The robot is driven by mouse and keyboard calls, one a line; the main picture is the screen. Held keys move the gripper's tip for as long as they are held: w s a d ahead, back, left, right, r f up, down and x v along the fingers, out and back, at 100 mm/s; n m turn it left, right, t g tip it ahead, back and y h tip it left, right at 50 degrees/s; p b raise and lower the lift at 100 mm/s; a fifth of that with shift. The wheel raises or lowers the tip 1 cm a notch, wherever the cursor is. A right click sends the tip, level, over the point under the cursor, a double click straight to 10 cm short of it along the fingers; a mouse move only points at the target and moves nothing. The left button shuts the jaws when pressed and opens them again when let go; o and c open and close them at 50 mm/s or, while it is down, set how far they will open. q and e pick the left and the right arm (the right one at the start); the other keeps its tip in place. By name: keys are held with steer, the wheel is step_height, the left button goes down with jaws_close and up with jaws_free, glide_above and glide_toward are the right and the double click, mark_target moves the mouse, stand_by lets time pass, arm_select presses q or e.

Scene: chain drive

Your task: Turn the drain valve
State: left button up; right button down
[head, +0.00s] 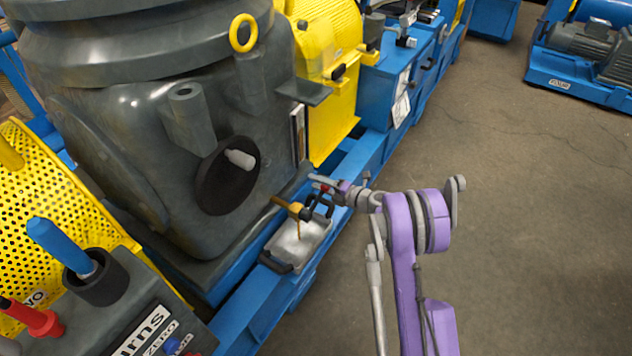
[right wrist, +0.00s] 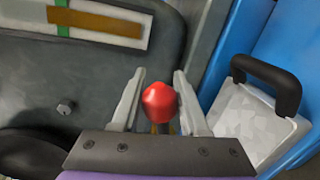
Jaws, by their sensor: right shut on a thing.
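The drain valve (head: 295,208) is a brass-coloured fitting low on the grey gear housing. A thin amber streak runs down from it to the pan in the head view. Its red knob (right wrist: 159,102) sits between the two fingers of my right gripper (right wrist: 160,78) in the right wrist view. In the head view my right gripper (head: 318,190) is at the valve, coming from the right, shut on the red knob. The knob shows there only as a small red patch, and the fingers are small. My left gripper is not in view.
A pale pan (head: 312,241) with black handles stands under the valve on the blue base frame (head: 240,322). The grey housing (head: 130,130) rises behind, with a yellow guard (head: 325,60) beyond. A control box (head: 120,320) with levers is at lower left.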

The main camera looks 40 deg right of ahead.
steer(key=shift+d+f+m, duration=0.1)
steer(key=shift+f+m, duration=0.3)
steer(key=shift+f, duration=0.15)
steer(key=shift+c, duration=2.2)
jaws_free()
steer(key=p+v, duration=0.2)
steer(key=v, duration=0.8)
steer(key=shift+s+d, duration=0.2)
steer(key=shift+s, duration=0.15)
steer(key=shift+r, duration=0.1)
